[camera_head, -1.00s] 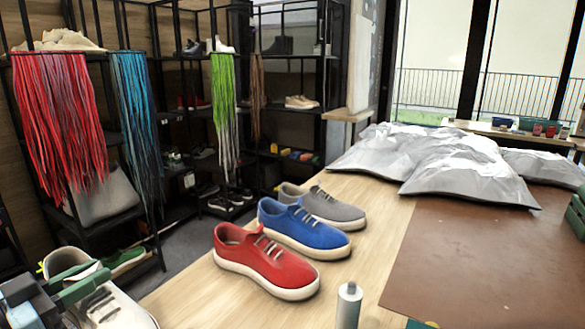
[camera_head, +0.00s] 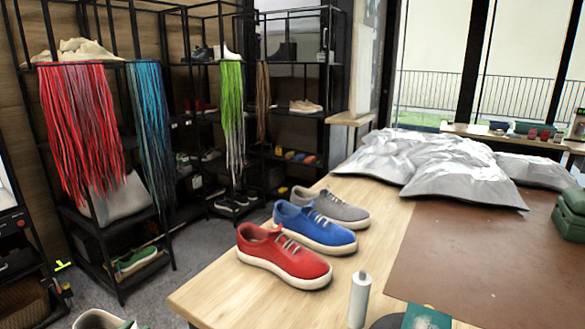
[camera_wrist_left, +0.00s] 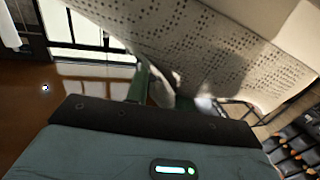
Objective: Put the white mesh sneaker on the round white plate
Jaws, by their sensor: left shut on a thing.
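The white mesh sneaker (camera_wrist_left: 205,45), with rows of small holes, fills the upper part of the left wrist view. My left gripper (camera_wrist_left: 160,88) is shut on it, with its green fingers against the shoe and partly hidden. In the head view only the top of the sneaker (camera_head: 95,319) shows at the bottom left edge, off the left of the table. The round white plate is not visible in either view. My right gripper is not in view.
Red (camera_head: 284,258), blue (camera_head: 312,229) and grey (camera_head: 336,208) sneakers stand in a row on the wooden table (camera_head: 215,297). A white bottle (camera_head: 359,299) stands in front, beside a dark round object (camera_head: 388,322). Silver bags (camera_head: 465,180) lie behind the brown mat (camera_head: 475,255). Shelves stand at left.

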